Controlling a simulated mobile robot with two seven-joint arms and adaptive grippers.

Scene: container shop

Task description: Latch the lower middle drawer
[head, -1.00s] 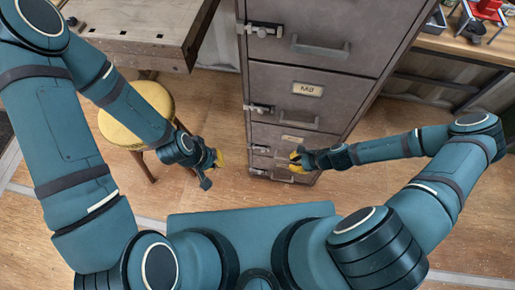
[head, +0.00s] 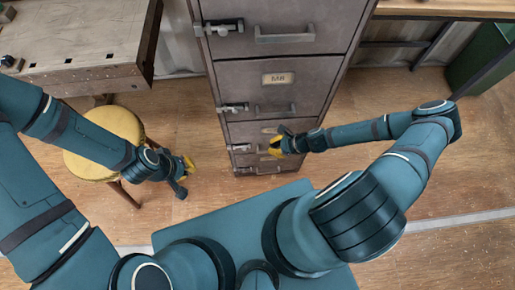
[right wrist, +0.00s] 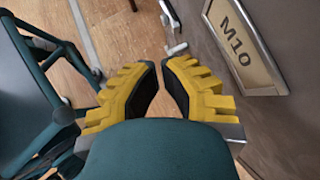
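The grey metal cabinet (head: 282,85) has stacked drawers, with latches along its left edge. The lower middle drawer (head: 245,131) is partly hidden behind my right gripper (head: 276,146); a small latch (head: 240,147) shows to the left of the gripper. In the right wrist view my right gripper (right wrist: 160,80) has a narrow gap between its yellow-backed fingers and holds nothing. A metal latch (right wrist: 174,48) lies just beyond the fingertips; I cannot tell whether they touch. A label reading M10 (right wrist: 243,50) is at right. My left gripper (head: 184,177) is open and empty, left of the cabinet.
A yellow round stool (head: 84,165) stands under my left arm, near a wooden workbench (head: 85,45) at upper left. Another bench (head: 440,8) stands at upper right. The wooden floor (head: 400,98) right of the cabinet is clear.

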